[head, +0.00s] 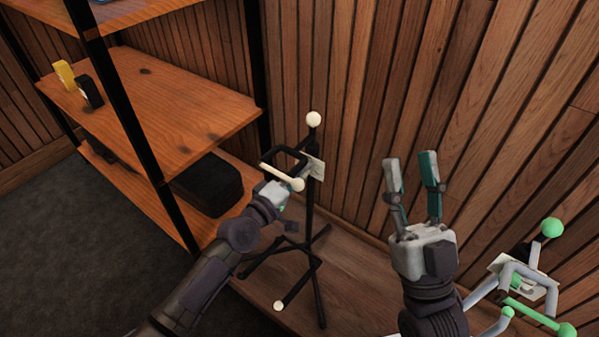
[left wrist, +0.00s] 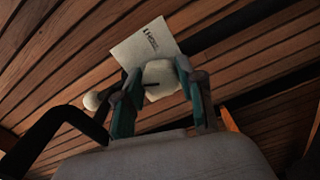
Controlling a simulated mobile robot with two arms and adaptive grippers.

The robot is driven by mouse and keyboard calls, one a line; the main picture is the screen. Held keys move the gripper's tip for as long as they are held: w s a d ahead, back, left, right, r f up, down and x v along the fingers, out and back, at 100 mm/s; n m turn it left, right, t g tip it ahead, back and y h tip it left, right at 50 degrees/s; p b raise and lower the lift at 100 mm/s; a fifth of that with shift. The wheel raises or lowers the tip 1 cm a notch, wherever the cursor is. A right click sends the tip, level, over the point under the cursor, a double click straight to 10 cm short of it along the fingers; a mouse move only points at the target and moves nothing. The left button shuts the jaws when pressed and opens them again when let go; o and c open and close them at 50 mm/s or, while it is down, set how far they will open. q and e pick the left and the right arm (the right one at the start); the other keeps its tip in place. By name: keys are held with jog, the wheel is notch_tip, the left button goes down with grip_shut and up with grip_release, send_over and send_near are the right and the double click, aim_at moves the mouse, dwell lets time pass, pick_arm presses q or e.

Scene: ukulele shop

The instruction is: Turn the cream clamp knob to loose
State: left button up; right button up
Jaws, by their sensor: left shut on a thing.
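A black stand (head: 309,200) with cream ends stands by the wood wall. In the left wrist view, a cream clamp knob (left wrist: 160,73) sits between the two teal fingers of my left gripper (left wrist: 160,95). My left gripper also shows in the head view (head: 280,188), at the stand's upper part below its cream top ball (head: 313,119). It is shut on the knob. The hand hides most of the knob in the head view, and its turn angle cannot be told. My right gripper (head: 412,165) is open and empty, fingers pointing up, right of the stand.
A second stand with green ends (head: 540,280) is at the lower right, close to my right arm. A wooden shelf unit (head: 170,100) with black posts stands at the left, with a black case (head: 208,184) on its lower level. A white card (left wrist: 146,48) is behind the knob.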

pick_arm(q)
jog(key=shift+n, duration=2.3)
pick_arm(e)
jog(key=shift+w+f+g+h, duration=0.3)
jog(key=shift+w+f+g, duration=0.1)
jog(key=shift+w+f, duration=0.15)
pick_arm(q)
jog(key=o, duration=1.1)
pick_arm(e)
jog(key=shift+a, duration=0.1)
